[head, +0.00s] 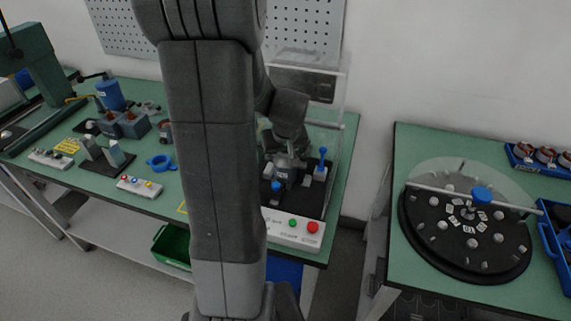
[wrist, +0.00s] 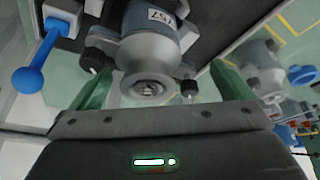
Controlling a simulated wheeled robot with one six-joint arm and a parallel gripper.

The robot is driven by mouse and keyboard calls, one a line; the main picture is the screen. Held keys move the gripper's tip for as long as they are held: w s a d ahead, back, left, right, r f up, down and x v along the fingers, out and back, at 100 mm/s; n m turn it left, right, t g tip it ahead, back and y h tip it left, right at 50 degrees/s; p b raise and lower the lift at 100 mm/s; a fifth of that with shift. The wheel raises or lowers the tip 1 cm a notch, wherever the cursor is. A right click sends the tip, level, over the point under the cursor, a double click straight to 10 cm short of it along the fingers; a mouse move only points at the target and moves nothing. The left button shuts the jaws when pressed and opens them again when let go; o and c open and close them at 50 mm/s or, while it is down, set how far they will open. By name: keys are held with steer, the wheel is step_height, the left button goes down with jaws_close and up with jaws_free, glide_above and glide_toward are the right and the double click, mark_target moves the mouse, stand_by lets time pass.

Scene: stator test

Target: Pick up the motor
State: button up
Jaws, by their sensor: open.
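The motor (wrist: 150,52) is a grey rounded body with a number label and a round end that faces the wrist camera. It sits in the test station, whose dark base (wrist: 215,18) shows around it. My gripper (wrist: 163,88) is open, with one green finger on each side of the motor's near end. I cannot tell whether the fingers touch it. In the head view my arm reaches into the station, above its front panel (head: 291,229) with green and red buttons. There my own arm hides much of the motor and the fingers.
A blue-knobbed lever (wrist: 28,80) stands close to the left finger. Clear guard panels (head: 337,140) enclose the station. Several parts and button boxes crowd the green bench (head: 95,188) at left. A round turntable (head: 455,269) stands on the right table.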

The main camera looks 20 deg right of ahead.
steer(key=shift+w+f, duration=0.2)
steer(key=shift+f, duration=0.35)
steer(key=shift+c, duration=0.4)
steer(key=c, duration=1.5)
steer(key=shift+r, duration=0.1)
steer(key=shift+w+r, duration=0.1)
steer(key=shift+r, duration=0.1)
